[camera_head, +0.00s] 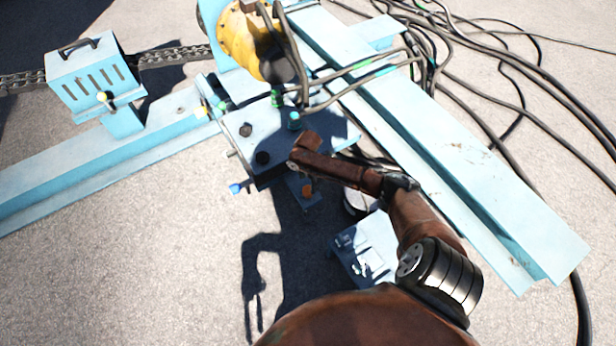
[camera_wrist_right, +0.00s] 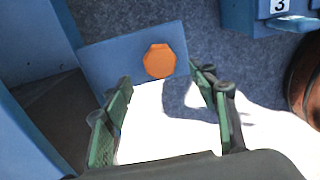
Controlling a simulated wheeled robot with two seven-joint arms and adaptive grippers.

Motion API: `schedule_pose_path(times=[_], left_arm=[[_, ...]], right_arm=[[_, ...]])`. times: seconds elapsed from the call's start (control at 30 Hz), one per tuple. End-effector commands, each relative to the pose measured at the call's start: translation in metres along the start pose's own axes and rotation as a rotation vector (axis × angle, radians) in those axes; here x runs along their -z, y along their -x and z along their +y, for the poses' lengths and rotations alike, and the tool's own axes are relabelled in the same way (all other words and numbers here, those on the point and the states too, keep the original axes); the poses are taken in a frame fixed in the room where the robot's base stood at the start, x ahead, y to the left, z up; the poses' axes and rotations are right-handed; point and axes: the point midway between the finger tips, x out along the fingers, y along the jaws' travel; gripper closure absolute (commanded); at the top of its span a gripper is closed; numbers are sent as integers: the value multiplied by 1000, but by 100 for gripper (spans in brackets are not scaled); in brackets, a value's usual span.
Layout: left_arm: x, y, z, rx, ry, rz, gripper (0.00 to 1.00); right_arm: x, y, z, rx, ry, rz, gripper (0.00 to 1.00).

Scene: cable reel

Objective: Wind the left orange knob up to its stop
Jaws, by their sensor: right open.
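An orange eight-sided knob (camera_wrist_right: 159,60) sits on a flat blue plate (camera_wrist_right: 105,57) in the right wrist view. A small orange patch (camera_head: 307,190), probably this knob, shows low on the blue frame in the head view. Only one orange knob is clear, so I cannot tell from the frames whether it is the left one. My right gripper (camera_wrist_right: 160,82) is open, its two green-padded fingers apart and empty. The knob appears beyond and between the fingertips, with no visible contact. In the head view the gripper is mostly hidden below my rust-brown wrist. My left gripper is not in view.
Long blue beams (camera_head: 440,150) flank the work area. Black cables (camera_head: 510,70) lie at the right, and a slotted blue box (camera_head: 88,75) with a chain stands at upper left. A blue block marked 3 (camera_wrist_right: 283,10) is near the wrist view's top right. Grey ground is open at lower left.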

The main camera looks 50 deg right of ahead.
Motion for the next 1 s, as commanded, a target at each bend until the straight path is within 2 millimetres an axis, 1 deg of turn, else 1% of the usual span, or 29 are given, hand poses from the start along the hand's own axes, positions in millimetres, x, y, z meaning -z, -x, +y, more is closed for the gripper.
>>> schedule_pose_path(times=[0.03,0.1,0.2,0.3,0.47,1.0], left_arm=[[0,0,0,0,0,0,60],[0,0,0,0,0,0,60],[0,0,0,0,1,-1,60],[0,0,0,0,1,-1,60],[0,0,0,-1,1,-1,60],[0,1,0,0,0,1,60]], right_arm=[[0,11,1,-3,1,0,46],[0,23,0,-3,1,-1,46],[0,35,0,-2,1,0,46],[0,42,0,0,-1,-1,46],[0,46,0,1,0,0,46],[0,46,-1,-1,-3,0,46]])
